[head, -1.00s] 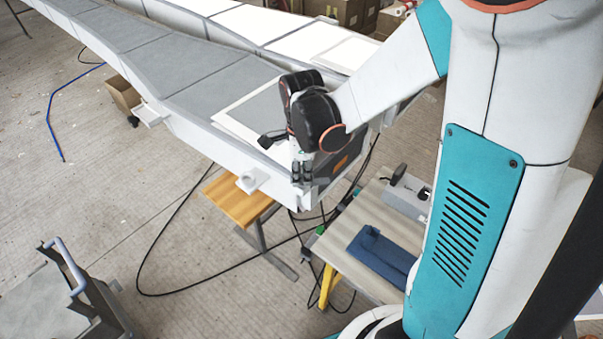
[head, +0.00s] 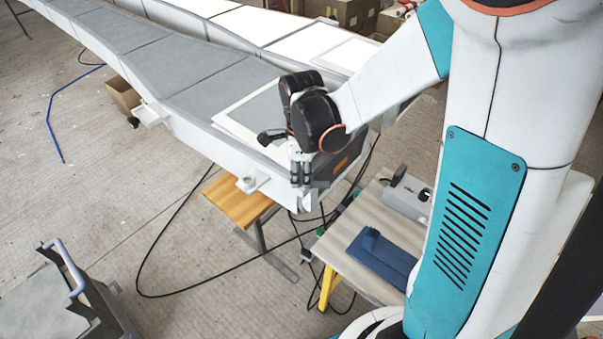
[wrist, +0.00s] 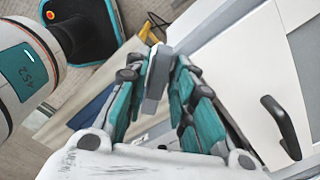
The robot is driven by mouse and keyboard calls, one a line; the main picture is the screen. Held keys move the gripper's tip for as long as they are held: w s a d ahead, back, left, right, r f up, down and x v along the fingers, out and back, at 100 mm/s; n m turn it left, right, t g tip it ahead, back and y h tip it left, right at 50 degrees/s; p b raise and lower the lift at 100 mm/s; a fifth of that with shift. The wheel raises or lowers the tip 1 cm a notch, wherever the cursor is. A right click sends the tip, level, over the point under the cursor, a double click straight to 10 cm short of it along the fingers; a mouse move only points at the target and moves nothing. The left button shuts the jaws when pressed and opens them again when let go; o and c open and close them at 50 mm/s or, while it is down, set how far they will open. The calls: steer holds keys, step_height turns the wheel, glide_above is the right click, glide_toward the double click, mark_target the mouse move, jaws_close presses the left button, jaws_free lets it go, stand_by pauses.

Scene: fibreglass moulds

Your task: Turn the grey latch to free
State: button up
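The grey latch (wrist: 157,75) shows in the wrist view as a narrow upright grey piece between my two teal finger pads. My gripper (wrist: 160,72) has its fingertips close in on both sides of it, and the latch fills the gap between them. In the head view my gripper (head: 301,180) points down at the near end corner of the long grey-and-white mould (head: 215,90). There the latch is too small and too covered by my fingers to make out.
A black handle (wrist: 283,127) stands on the white mould surface right of my gripper. White brackets (head: 250,183) stick out from the mould's side. A wooden-topped stand (head: 238,203) and a bench with a blue piece (head: 380,257) are below. Cables hang nearby.

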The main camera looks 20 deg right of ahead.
mark_target(301, 177)
steer(key=shift+r, duration=0.1)
step_height(301, 177, up, 12)
stand_by(0.6)
steer(key=shift+s, duration=0.15)
steer(key=shift+c, duration=0.3)
